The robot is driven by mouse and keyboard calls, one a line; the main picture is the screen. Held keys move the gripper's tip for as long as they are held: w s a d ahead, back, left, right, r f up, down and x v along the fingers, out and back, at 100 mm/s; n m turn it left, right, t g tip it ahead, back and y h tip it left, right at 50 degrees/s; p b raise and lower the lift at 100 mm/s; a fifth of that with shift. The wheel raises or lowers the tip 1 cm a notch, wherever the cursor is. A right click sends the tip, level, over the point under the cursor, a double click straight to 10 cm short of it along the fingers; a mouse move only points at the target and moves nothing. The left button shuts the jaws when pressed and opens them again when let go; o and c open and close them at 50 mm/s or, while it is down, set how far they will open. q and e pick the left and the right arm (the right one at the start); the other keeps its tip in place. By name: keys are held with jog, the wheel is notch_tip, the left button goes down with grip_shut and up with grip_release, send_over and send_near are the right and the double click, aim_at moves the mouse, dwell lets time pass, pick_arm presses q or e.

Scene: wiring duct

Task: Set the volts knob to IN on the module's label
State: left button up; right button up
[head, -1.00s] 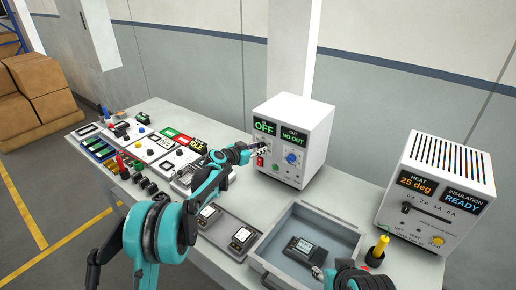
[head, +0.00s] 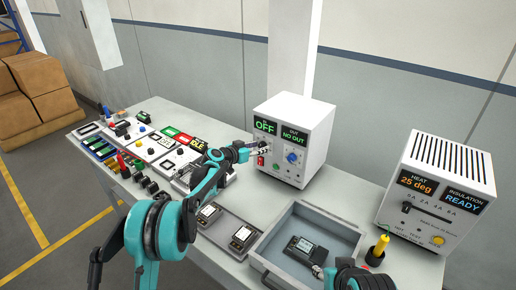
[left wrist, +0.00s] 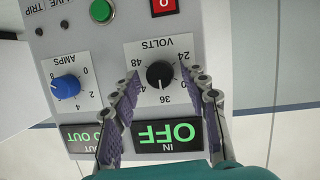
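The white power supply (head: 300,135) stands at the back of the bench; its displays read OFF and NO OUT. In the left wrist view, which shows the panel upside down, the black volts knob (left wrist: 160,74) sits among the marks 24, 36 and 48; I cannot tell its exact setting. My left gripper (head: 263,151) is at the panel; in the wrist view its open fingers (left wrist: 160,83) straddle the knob, with gaps visible. A black module (head: 303,248) with a label too small to read lies in the grey tray (head: 335,222). My right gripper (head: 319,271) is beside the module, mostly hidden.
A blue amps knob (left wrist: 65,88) and a red switch (left wrist: 165,5) are near the volts knob. A heat and insulation unit (head: 437,190) stands right, with a yellow-tipped tool (head: 379,247) before it. Two modules lie on a grey plate (head: 213,234). Many small parts crowd the bench's left.

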pick_arm(q)
jog(key=v, duration=1.2)
jog(key=shift+s, duration=0.1)
jog(key=s+a+r+n+g+y, duration=0.1)
jog(key=s+n+y, duration=0.1)
jog(key=s, duration=0.9)
jog(key=s+a+r+n+g+y, duration=0.1)
jog(key=s+r+g+y, duration=0.1)
jog(key=s, duration=0.9)
jog(key=s+a+f+n+y, duration=0.1)
jog(key=s+a+f, duration=0.1)
jog(key=s, duration=0.4)
jog(key=s+a+f+n+y, duration=0.1)
jog(key=s+a+f+y, duration=0.1)
jog(key=s, duration=0.5)
jog(key=s+a+f+n+y, duration=0.2)
jog(key=s+a+f, duration=0.2)
jog(key=s, duration=0.3)
jog(key=shift+s+g, duration=0.25)
jog(key=shift+g, duration=0.15)
jog(key=shift+a, duration=0.15)
